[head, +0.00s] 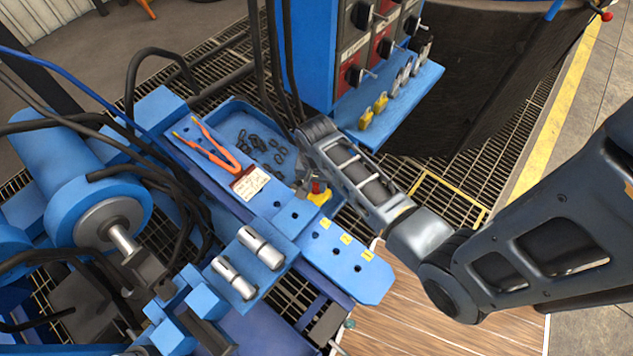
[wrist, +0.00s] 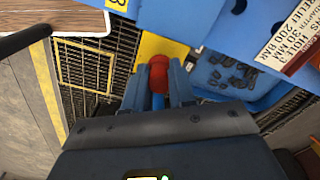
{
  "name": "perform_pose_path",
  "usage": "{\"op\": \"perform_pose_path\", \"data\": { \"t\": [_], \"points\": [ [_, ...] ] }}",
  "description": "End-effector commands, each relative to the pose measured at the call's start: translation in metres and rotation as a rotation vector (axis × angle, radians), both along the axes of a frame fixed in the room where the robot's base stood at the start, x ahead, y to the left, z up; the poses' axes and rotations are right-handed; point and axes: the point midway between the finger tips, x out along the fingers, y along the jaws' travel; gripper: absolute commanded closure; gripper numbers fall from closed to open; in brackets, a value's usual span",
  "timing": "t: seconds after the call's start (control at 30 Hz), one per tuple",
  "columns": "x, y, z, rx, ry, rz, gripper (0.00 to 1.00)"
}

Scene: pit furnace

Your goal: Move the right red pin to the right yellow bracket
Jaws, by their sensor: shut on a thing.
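My gripper (wrist: 158,88) is shut on the red pin (wrist: 158,70). In the wrist view its rounded red end sticks out just past the fingertips, and a blue shaft shows between the fingers. In the head view the red pin (head: 317,187) is a small red spot beside the end of my arm. The yellow bracket (wrist: 162,46) lies just beyond the red end; in the head view the yellow bracket (head: 320,198) shows right below it, at the blue bench's edge. I cannot tell whether pin and bracket touch. My arm partly hides this spot in the head view.
The blue bench plate (head: 345,262) has holes and yellow labels. Orange pliers (head: 212,150) and a label card (head: 250,183) lie on the bench. A blue tray (head: 235,108) holds dark links. A blue control cabinet (head: 308,50) stands close behind my arm.

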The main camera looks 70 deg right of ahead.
Motion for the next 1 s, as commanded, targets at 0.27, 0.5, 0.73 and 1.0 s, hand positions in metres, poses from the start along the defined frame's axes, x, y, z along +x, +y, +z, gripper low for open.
{"op": "perform_pose_path", "data": {
  "t": [0.27,0.5,0.73,1.0],
  "points": [
    [0.000,0.000,0.000,0.000,0.000,0.000,0.74],
    [0.000,0.000,0.000,0.000,0.000,0.000,0.52],
    [0.000,0.000,0.000,0.000,0.000,0.000,0.46],
    [0.001,0.000,0.020,-0.001,-0.002,0.000,0.46]
  ]
}}
